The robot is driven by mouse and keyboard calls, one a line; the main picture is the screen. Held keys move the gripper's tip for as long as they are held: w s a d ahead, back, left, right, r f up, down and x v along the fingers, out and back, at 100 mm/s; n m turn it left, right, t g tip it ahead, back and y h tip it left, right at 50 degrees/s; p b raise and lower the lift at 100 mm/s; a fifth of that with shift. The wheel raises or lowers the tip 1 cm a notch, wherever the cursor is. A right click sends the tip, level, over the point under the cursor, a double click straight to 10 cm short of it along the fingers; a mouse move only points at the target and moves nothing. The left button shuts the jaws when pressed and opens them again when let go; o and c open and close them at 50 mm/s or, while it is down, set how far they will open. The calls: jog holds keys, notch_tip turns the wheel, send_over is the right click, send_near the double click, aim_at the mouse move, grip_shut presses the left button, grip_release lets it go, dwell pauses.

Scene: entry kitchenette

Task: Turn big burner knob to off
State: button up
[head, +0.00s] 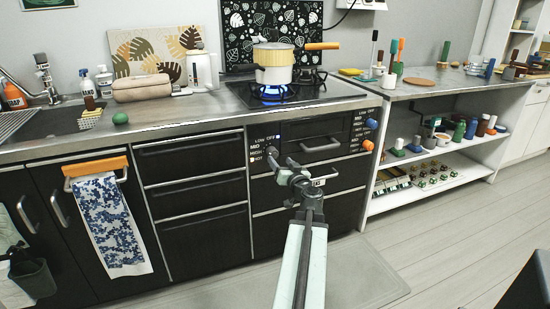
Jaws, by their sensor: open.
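The stove front has a dial on the left, with a small pale knob (271,150) among printed words such as LOW, OFF, MID and HIGH. I cannot tell from labels which is the big burner knob. A blue flame (270,93) burns under the yellow and white pot (274,66) on the left burner. My gripper (284,170) is open and empty in front of the stove, a little right of and below the left dial. Contact is not visible.
The pot's wooden handle points right over the cooktop (318,91). A bar handle (321,145) sits between the dials. A towel (108,223) hangs on the left cabinet. An open shelf (430,158) with small items stands right.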

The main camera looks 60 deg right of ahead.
aim_at(275, 156)
jog(key=x, duration=0.6)
jog(key=shift+w+d, duration=0.1)
jog(key=shift+w, duration=0.15)
grip_shut()
jog(key=shift+d, duration=0.25)
jog(key=shift+s+a+m, duration=0.1)
jog(key=shift+a+m, duration=0.1)
jog(key=shift+m, duration=0.1)
jog(key=m, duration=1.1)
jog(key=shift+f, duration=0.1)
jog(key=shift+m, duration=0.3)
grip_release()
